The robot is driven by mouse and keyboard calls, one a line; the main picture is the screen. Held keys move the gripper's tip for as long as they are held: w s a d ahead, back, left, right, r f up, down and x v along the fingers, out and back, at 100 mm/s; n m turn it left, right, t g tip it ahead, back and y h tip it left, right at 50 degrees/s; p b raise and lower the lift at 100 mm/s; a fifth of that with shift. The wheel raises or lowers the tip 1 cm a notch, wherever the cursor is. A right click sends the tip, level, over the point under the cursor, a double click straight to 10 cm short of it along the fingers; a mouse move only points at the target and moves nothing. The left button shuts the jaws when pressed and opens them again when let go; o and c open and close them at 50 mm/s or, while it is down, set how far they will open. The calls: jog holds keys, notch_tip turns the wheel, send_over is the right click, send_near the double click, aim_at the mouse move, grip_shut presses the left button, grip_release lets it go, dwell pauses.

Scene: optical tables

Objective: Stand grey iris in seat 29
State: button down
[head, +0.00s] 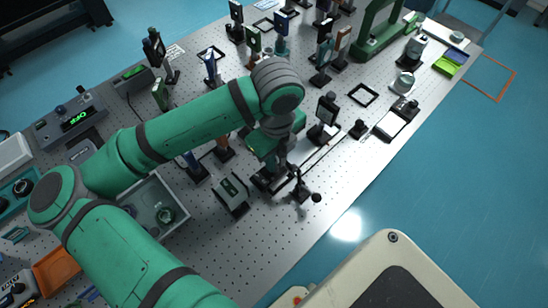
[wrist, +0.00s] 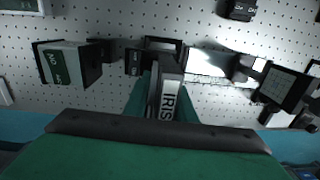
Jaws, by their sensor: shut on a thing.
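My gripper (wrist: 163,88) is shut on the grey iris (wrist: 170,103), a slim grey and dark piece with the letters IRIS on its face, in the wrist view. One green finger shows on each side of it. A small dark square frame (wrist: 163,44) lies just beyond the iris; I cannot read a number on it. In the head view my gripper (head: 268,160) is over the middle of the table, largely covered by my own wrist, and I cannot pick out the iris there. No number 29 is readable in either view.
A dark box with a green and white label (wrist: 68,63) stands left of my gripper; it shows in the head view (head: 231,193). A mounted optic (head: 325,112) and a dark post with a knob (head: 302,190) stand close by on the right. The table (head: 285,232) is clear toward its front edge.

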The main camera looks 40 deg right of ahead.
aim_at(277, 170)
jog(key=shift+w+f, duration=0.3)
jog(key=shift+f, duration=0.15)
jog(key=f, duration=0.3)
jog(key=shift+d, duration=0.25)
jog(key=shift+s+f, duration=0.1)
jog(key=shift+a, duration=0.25)
jog(key=c, duration=1.5)
grip_release()
jog(key=shift+d, duration=0.15)
